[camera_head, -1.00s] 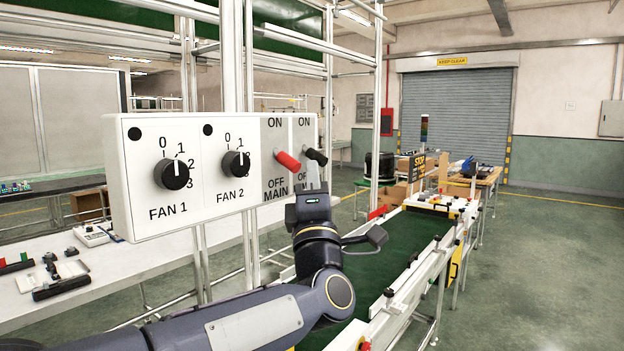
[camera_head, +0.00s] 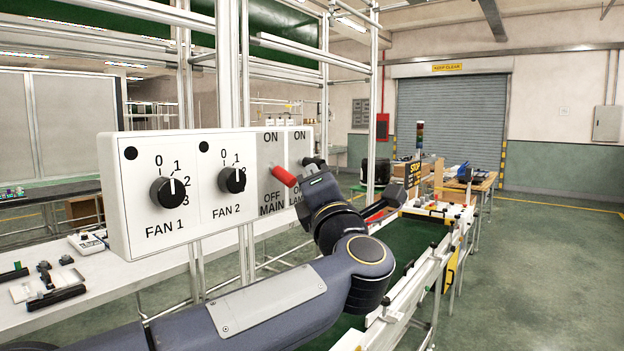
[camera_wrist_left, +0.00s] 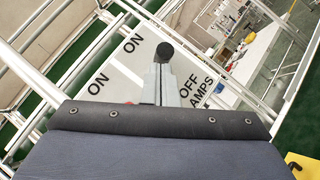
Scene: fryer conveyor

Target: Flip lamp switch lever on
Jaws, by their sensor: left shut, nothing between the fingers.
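The black lamp lever (camera_head: 314,161) sticks out of the right end of the white switch panel (camera_head: 122,200), with ON above it and a partly covered OFF LAMPS label below. It looks closer to level than the red MAIN lever (camera_head: 284,176), which slants down. My left gripper (camera_head: 311,170) is shut and empty, just under the black lever. In the left wrist view the shut fingers (camera_wrist_left: 162,84) end at the lever's round black tip (camera_wrist_left: 165,52). They look touching or nearly so. My right gripper is out of view.
FAN 1 (camera_head: 168,191) and FAN 2 (camera_head: 232,180) knobs sit on the panel's left part. Metal posts (camera_head: 229,60) stand behind it. A green conveyor (camera_head: 408,240) runs below and right of my arm. Open floor lies at the right.

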